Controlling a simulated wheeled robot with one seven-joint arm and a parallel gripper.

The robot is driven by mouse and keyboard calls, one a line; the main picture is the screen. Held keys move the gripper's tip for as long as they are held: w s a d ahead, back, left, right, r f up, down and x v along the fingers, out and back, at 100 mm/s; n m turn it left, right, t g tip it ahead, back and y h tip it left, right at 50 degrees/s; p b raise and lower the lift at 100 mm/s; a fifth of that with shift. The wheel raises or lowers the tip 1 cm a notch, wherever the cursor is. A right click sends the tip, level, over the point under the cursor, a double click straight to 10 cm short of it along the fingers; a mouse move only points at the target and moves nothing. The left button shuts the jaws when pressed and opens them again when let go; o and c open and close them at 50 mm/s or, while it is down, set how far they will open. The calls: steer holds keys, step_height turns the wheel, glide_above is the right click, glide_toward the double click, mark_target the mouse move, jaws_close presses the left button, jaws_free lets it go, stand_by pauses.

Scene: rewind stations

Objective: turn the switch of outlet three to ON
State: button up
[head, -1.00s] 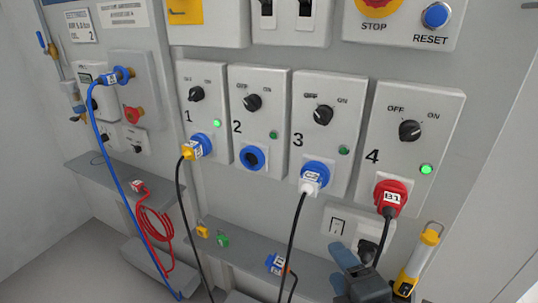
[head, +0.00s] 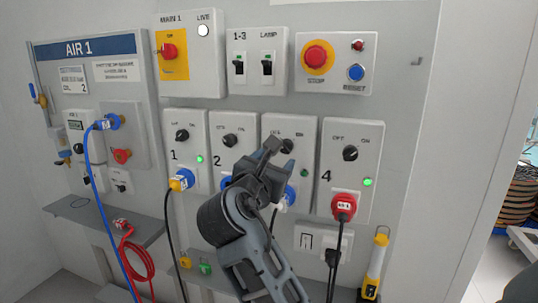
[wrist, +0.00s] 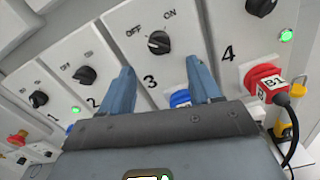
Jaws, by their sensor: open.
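Outlet three (head: 300,132) is a light grey panel between outlets two and four, partly covered by my arm in the head view. Its black rotary switch (head: 287,146) shows just above my gripper (head: 268,158). In the wrist view the switch (wrist: 158,42) lies beyond the gap between the two blue-grey fingers of my gripper (wrist: 161,82). The fingers are apart, with nothing between them, and do not touch the switch. OFF is printed to the switch's left and ON above right; its exact pointing is hard to tell. A blue plug (wrist: 181,98) sits below, partly hidden by a finger.
Outlet four (head: 349,165), with a red plug (head: 343,206) and lit green lamp, is close on the right. Outlet two (head: 229,140) is on the left. Cables hang below over a grey shelf (head: 143,233). A yellow lamp stick (head: 376,262) stands lower right.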

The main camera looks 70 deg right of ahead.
mark_target(283, 150)
steer(key=shift+w+d, duration=0.2)
steer(key=shift+d, duration=1.7)
steer(key=shift+w+d, duration=0.15)
steer(key=shift+d, duration=1.7)
steer(key=c, duration=1)
